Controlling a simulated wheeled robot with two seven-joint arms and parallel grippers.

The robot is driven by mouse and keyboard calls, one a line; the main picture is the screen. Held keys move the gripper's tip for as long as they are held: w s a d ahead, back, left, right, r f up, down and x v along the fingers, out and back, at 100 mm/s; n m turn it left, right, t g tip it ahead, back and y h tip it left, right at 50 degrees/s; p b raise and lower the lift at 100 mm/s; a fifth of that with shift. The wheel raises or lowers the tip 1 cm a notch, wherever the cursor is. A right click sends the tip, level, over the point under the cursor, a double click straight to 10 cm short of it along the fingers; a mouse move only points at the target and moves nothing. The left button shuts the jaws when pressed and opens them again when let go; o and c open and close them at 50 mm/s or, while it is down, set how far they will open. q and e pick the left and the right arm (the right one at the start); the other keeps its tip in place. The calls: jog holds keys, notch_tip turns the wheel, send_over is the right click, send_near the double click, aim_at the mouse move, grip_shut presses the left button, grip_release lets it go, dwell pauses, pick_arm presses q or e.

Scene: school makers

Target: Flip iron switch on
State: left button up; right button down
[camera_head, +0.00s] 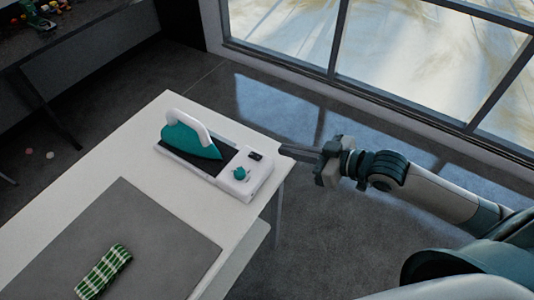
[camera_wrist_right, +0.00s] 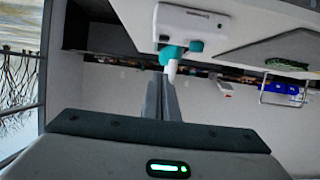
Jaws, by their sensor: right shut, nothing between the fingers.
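A teal and white iron (camera_head: 190,138) rests on a white station (camera_head: 232,185) near the far right corner of the white table. The station's front carries a teal knob (camera_head: 239,173) and a small black switch (camera_head: 255,156). My right gripper (camera_head: 284,149) is shut and empty, just right of the station and beside the switch, with a small gap in the head view. In the right wrist view, its fingertips (camera_wrist_right: 161,75) point toward the station (camera_wrist_right: 190,25) and the teal knob (camera_wrist_right: 196,46). The switch's position cannot be told. My left gripper is not in view.
A grey mat (camera_head: 150,235) lies on the white table (camera_head: 150,130), with a folded green plaid cloth (camera_head: 104,271) on it. A dark bench (camera_head: 80,40) stands at the back left. Large windows (camera_head: 400,60) line the right. Open floor lies right of the table.

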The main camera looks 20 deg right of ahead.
jog(key=p, duration=0.3)
send_over(268, 163)
jog(key=a, duration=0.1)
jog(key=f, duration=0.1)
jog(key=w+f, duration=0.1)
jog(key=shift+f, duration=0.3)
jog(key=f, duration=0.2)
jog(key=shift+s+d+f+p, duration=0.25)
jog(key=shift+s+f+p, duration=0.1)
jog(key=shift+s+d+f, duration=0.1)
jog(key=shift+f, duration=0.7)
jog(key=shift+f+b, duration=0.5)
jog(key=shift+b, duration=0.25)
jog(key=shift+r+t, duration=0.15)
jog(key=shift+t, duration=0.15)
jog(key=shift+s, duration=0.1)
jog(key=shift+r, duration=0.2)
